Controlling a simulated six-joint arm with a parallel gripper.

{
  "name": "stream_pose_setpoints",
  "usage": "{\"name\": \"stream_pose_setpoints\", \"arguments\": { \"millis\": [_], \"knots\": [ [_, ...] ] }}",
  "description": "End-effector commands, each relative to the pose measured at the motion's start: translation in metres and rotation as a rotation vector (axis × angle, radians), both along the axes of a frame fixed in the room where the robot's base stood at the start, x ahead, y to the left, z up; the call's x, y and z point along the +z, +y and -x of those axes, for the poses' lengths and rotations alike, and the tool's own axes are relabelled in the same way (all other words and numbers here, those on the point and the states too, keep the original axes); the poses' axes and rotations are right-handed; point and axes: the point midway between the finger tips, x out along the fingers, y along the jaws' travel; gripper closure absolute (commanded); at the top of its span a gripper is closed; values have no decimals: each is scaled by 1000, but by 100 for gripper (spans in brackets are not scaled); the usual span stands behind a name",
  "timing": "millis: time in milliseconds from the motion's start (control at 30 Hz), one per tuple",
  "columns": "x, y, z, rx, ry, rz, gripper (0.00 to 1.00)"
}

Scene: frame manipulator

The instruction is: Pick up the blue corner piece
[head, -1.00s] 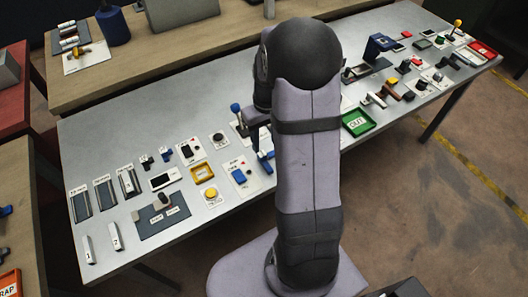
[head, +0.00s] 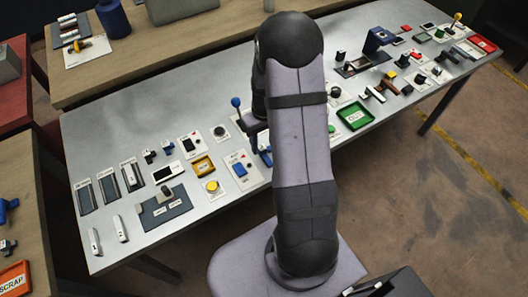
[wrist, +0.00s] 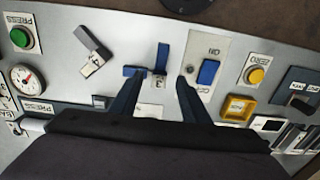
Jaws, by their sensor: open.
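The blue corner piece (wrist: 162,58) lies on the grey table in the wrist view. One blue arm points up the picture and another points left, with a light part marked 3 near their corner. In the head view, only a bit of blue (head: 266,157) shows beside my arm, which hides the rest. My gripper (wrist: 161,82) is open in the wrist view, its two dark blue fingers apart. The fingertips lie on either side of the marked corner in the picture. Nothing is visibly held, and the height above the table is unclear.
A panel with a blue rocker switch (wrist: 208,72) stands close right of the fingers. A grey piece marked 4 (wrist: 95,52) lies to the left. A yellow tray (wrist: 238,108) and yellow button (wrist: 256,76) are further right. A green button (wrist: 21,37) and gauge (wrist: 27,78) are at left.

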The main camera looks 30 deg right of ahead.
Motion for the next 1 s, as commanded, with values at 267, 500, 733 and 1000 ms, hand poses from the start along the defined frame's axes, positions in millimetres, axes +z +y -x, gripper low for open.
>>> {"name": "stream_pose_setpoints", "arguments": {
  "millis": [267,500,733,1000],
  "knots": [
    [-20,0,0,-1,0,0,58],
    [-21,0,0,-1,-1,0,58],
    [-21,0,0,-1,-1,0,100],
    [-20,0,0,-1,-1,0,100]
  ]
}}
